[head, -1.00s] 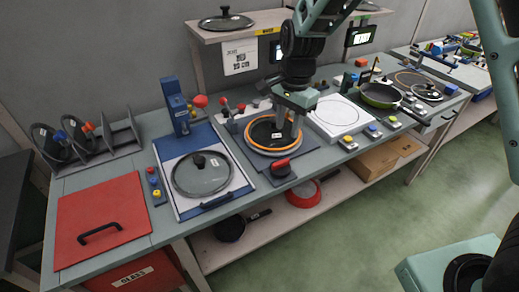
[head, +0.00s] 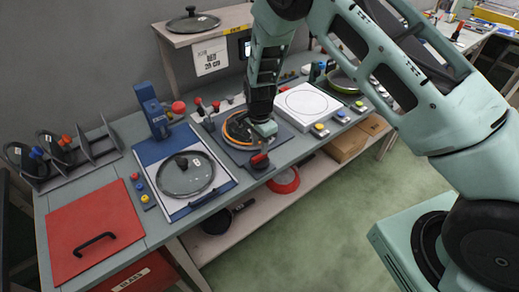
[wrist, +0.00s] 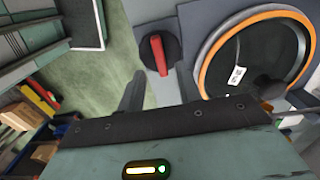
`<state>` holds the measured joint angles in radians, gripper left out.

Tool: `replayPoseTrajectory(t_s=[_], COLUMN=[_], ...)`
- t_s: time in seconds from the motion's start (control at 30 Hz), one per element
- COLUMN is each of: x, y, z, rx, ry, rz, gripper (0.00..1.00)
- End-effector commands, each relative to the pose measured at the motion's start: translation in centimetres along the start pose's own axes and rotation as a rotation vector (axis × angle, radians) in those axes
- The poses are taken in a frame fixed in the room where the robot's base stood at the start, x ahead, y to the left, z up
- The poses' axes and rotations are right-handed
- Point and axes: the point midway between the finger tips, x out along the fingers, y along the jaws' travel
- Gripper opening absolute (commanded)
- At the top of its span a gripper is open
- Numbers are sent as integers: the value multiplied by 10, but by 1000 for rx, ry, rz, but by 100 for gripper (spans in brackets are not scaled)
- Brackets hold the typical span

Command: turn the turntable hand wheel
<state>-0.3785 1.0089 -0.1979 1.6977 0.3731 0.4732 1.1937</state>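The turntable (head: 229,139) is a dark disc with an orange rim on the grey bench, partly hidden by my arm in the head view. It also shows at right in the wrist view (wrist: 205,62). The hand wheel, a black round knob with a red bar handle (head: 259,160), sits at the bench's front edge, just in front of the turntable. In the wrist view its red bar (wrist: 158,54) points along the picture's height. My gripper (wrist: 160,82) is open and empty, its two dark fingers apart, with the wheel beyond and roughly between them, not touching as far as I see.
A blue-framed station with a glass lid (head: 186,175) and a red hatch (head: 95,225) lie left of the turntable. Several red-knobbed levers stand behind it. A white square plate (head: 305,104) is at its right. Green floor (head: 300,235) in front is clear.

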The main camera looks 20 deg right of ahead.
Motion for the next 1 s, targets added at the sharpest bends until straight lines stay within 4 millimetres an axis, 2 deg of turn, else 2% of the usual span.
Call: replayPoseTrajectory(t_s=[0.1,0.3,0.7,0.83,1.0], x=[19,40,47,47,47], y=[1,0,0,0,0], z=[0,0,0,0,0], rx=[1,-1,0,0,-1], ry=[0,0,0,0,0], rz=[2,0,-1,-1,-1], gripper=[35,35,35,0,0])
